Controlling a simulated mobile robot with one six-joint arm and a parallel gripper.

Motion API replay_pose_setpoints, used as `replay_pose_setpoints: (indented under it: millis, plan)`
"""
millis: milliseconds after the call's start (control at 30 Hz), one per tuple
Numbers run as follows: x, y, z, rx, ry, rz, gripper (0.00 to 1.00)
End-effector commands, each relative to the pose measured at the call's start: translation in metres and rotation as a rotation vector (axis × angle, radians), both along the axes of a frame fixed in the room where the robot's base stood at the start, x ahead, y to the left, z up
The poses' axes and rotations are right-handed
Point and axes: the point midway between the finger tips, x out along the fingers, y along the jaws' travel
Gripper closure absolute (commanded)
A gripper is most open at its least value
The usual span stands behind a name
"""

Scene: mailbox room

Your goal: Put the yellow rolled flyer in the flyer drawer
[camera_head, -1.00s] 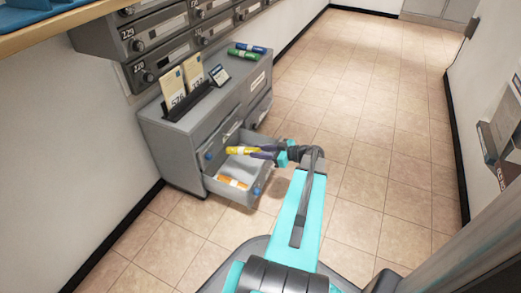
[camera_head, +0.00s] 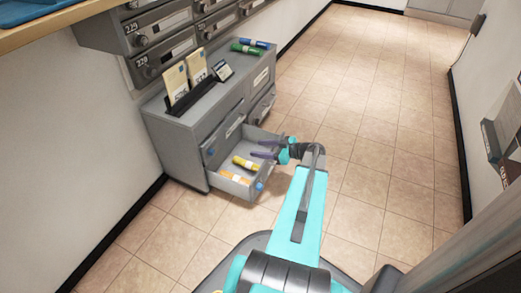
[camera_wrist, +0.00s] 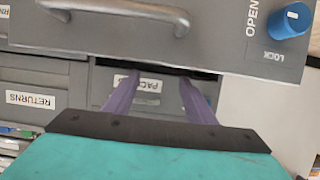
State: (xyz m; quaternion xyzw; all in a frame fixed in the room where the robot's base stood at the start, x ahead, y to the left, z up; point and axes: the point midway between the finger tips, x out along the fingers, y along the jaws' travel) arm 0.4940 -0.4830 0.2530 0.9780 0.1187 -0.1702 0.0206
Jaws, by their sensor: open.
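The yellow rolled flyer (camera_head: 245,163) lies inside the open lower drawer (camera_head: 226,186) of the grey cabinet, in the head view. An orange rolled flyer (camera_head: 235,177) lies in the same drawer, nearer its front. My gripper (camera_head: 262,149) is open and empty, above the right part of the drawer and apart from the yellow flyer. In the wrist view my two purple fingers (camera_wrist: 160,95) are spread with nothing between them. The drawer's own label cannot be read in the head view.
The grey cabinet (camera_head: 183,139) stands against the left wall under the mailboxes (camera_head: 162,52). Green and blue rolled flyers (camera_head: 248,47) and a rack of envelopes (camera_head: 190,95) are on its top. The wrist view shows a blue knob (camera_wrist: 291,20) marked OPEN and LOCK. The tiled floor at right is clear.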

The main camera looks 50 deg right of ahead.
Motion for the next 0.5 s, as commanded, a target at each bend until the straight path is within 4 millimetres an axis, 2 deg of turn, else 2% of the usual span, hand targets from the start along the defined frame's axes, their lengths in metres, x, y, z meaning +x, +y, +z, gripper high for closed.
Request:
replay_pose_setpoints:
  millis: [267, 500]
  plan:
    - [-0.012, -0.003, 0.006, 0.0, 0.0, -0.001, 0.49]
    - [-0.039, -0.01, 0.018, 0.001, 0.0, -0.002, 0.49]
